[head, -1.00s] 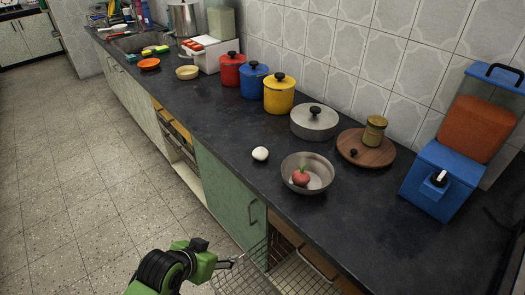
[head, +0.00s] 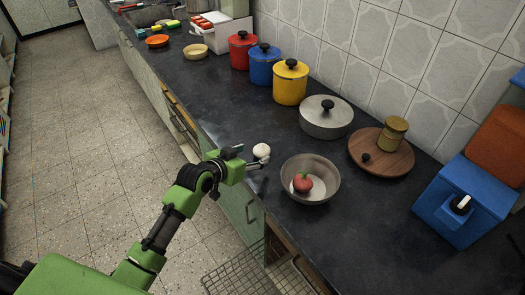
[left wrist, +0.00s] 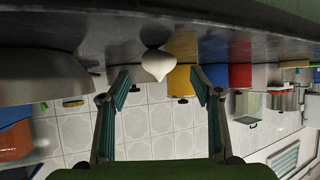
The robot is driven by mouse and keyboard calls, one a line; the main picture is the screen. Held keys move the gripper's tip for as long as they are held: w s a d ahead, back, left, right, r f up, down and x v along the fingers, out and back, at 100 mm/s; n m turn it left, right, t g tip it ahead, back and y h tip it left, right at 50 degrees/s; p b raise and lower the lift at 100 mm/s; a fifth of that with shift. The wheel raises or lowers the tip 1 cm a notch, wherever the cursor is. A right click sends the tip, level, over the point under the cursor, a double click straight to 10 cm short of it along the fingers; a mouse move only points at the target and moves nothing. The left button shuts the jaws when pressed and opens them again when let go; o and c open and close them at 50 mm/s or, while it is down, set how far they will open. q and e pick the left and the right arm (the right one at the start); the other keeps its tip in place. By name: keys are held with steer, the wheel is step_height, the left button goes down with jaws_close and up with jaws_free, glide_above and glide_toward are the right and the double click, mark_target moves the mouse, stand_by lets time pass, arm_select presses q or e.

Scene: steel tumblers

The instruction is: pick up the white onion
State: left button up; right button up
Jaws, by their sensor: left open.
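The white onion (head: 261,151) sits on the dark counter near its front edge, left of the steel bowl. In the left wrist view, which is upside down, the onion (left wrist: 157,65) shows in the gap between the two fingertips. My left gripper (head: 248,161) is at the counter's front edge, close beside the onion. Its fingers (left wrist: 161,80) are spread apart with nothing held between them. I cannot tell whether a finger touches the onion. My right gripper is not in view.
The steel bowl (head: 322,169) with a red vegetable (head: 302,183) stands just right of the onion. A lidded steel pot (head: 326,118), a yellow pot (head: 290,83) and a wooden board (head: 400,160) stand behind. A wire basket (head: 238,274) is below the counter edge.

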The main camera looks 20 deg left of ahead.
mark_target(259, 151)
arm_select(q)
steer(key=shift+x, duration=0.9)
steer(key=shift+w, duration=0.25)
steer(key=x, duration=0.3)
steer(key=shift+d+p, duration=0.25)
steer(key=shift+p, duration=0.1)
steer(key=shift+x, duration=0.85)
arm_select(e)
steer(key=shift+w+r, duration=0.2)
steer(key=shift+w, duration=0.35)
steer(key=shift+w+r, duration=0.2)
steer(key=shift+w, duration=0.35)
arm_select(q)
steer(key=shift+a, duration=0.1)
steer(key=c, duration=1.3)
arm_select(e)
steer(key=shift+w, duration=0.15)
